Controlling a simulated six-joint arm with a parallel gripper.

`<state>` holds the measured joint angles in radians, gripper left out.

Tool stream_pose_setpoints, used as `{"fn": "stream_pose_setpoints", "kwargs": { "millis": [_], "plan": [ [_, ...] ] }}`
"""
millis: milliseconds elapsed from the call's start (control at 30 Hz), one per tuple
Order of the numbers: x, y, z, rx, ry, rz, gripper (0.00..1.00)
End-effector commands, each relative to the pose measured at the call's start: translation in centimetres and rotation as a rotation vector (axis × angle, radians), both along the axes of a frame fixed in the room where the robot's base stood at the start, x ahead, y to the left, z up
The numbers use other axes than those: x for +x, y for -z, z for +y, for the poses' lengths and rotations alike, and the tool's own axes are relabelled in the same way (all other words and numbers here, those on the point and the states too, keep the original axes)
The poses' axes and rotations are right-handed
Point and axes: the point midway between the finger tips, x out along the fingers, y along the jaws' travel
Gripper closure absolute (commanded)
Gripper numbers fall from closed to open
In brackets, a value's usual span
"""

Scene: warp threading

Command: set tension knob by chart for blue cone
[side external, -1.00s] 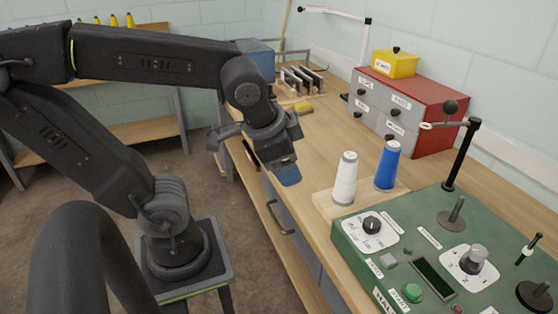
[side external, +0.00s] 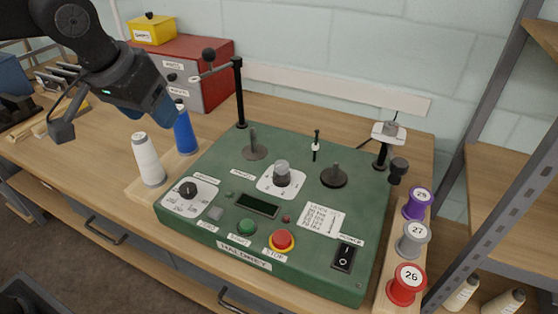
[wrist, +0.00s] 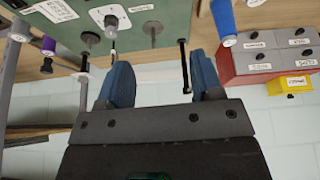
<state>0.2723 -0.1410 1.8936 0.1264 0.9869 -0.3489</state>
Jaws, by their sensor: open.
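The green machine panel (side external: 300,215) carries a black knob (side external: 188,188) on a white dial plate at left and a grey knob (side external: 282,175) on another plate at centre. I cannot read which is the tension knob. A printed chart (side external: 323,220) lies on the panel; its text is too small to read. The blue cone (side external: 185,134) stands beside the white cone (side external: 149,160) on a wooden board. My gripper (side external: 160,108) is open and empty, above and partly in front of the blue cone. In the wrist view, its blue fingers (wrist: 160,75) are apart.
Levers, buttons and a switch (side external: 344,257) crowd the panel. Numbered spools (side external: 412,240) stand at right. A red drawer cabinet (side external: 205,70) with a yellow box (side external: 152,29) stands behind.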

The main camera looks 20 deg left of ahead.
Motion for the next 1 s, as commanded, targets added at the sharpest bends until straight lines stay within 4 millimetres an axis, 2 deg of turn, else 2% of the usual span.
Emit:
{"fn": "stream_pose_setpoints", "kwargs": {
  "millis": [33,200,300,433,567,733,1000],
  "plan": [
    [1.9,0.3,-1.8,0.004,0.005,0.011,0.4],
    [6.8,1.8,-7.7,0.008,-0.012,0.024,0.4],
    [8.7,3.1,-10.9,0.012,-0.022,0.029,0.4],
    [10.2,4.5,-13.8,0.016,-0.032,0.028,0.4],
    [10.8,5.2,-15.0,0.015,-0.039,0.027,0.4],
    [11.3,6.5,-15.1,0.016,-0.041,0.029,0.4],
    [13.3,11.4,-14.9,0.018,-0.041,0.03,0.4]
  ]
}}
